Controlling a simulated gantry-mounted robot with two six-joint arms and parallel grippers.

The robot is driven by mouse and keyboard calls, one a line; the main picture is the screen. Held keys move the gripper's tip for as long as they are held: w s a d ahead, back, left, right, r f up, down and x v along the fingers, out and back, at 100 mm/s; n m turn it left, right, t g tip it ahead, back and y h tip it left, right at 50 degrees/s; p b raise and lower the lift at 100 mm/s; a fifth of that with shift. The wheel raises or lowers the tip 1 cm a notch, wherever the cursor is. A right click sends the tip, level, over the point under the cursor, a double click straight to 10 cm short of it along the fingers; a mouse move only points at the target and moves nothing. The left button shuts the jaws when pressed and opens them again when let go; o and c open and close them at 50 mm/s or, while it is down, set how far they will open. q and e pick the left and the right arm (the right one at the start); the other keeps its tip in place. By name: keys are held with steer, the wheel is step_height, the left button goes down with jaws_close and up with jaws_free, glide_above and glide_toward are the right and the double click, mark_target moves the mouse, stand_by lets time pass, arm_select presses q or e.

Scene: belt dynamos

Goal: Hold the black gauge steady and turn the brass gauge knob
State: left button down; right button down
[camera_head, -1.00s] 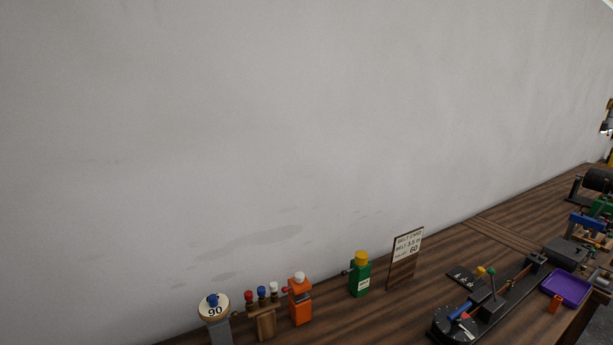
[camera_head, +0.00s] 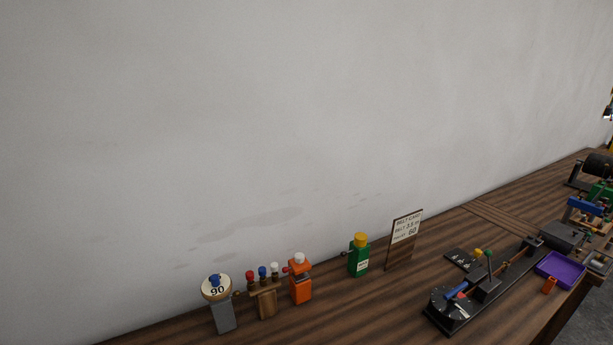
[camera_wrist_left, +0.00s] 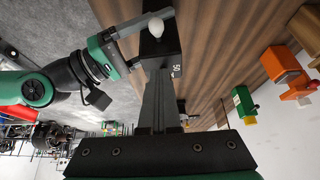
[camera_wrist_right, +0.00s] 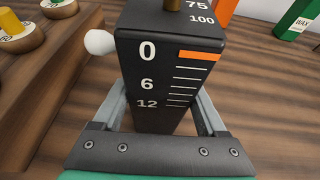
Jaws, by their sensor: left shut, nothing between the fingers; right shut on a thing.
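The black gauge (camera_wrist_right: 160,85) stands upright in the right wrist view, with 0, 6, 12 on its front, an orange mark near 0 and a white ball on its left side. My right gripper (camera_wrist_right: 163,110) is shut on it, one finger on each side. A brass-brown post (camera_wrist_right: 173,5) rises from its top, cut off by the frame edge; I cannot tell the knob's full shape. In the left wrist view the gauge (camera_wrist_left: 165,45) is just beyond my left gripper (camera_wrist_left: 160,75), which is shut and empty. I cannot tell whether they touch. Neither gripper shows in the head view.
In the head view, a grey post with a 90 dial (camera_head: 217,290), an orange bottle (camera_head: 300,285), a green bottle (camera_head: 359,260) and a belt card (camera_head: 405,235) stand along the wall. A black dial device (camera_head: 450,305) and purple tray (camera_head: 560,268) lie right.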

arm_select(q)
steer(key=shift+s+a, duration=0.2)
steer(key=shift+a, duration=0.05)
step_height(320, 180, up, 6)
stand_by(0.5)
step_height(320, 180, down, 6)
steer(key=shift+w+a, duration=0.3)
steer(key=shift+w, duration=0.1)
stand_by(0.4)
steer(key=shift+w+d, duration=0.15)
steer(key=shift+d, duration=0.25)
stand_by(0.6)
steer(key=shift+s+d, duration=0.2)
steer(key=shift+s, duration=0.1)
stand_by(0.5)
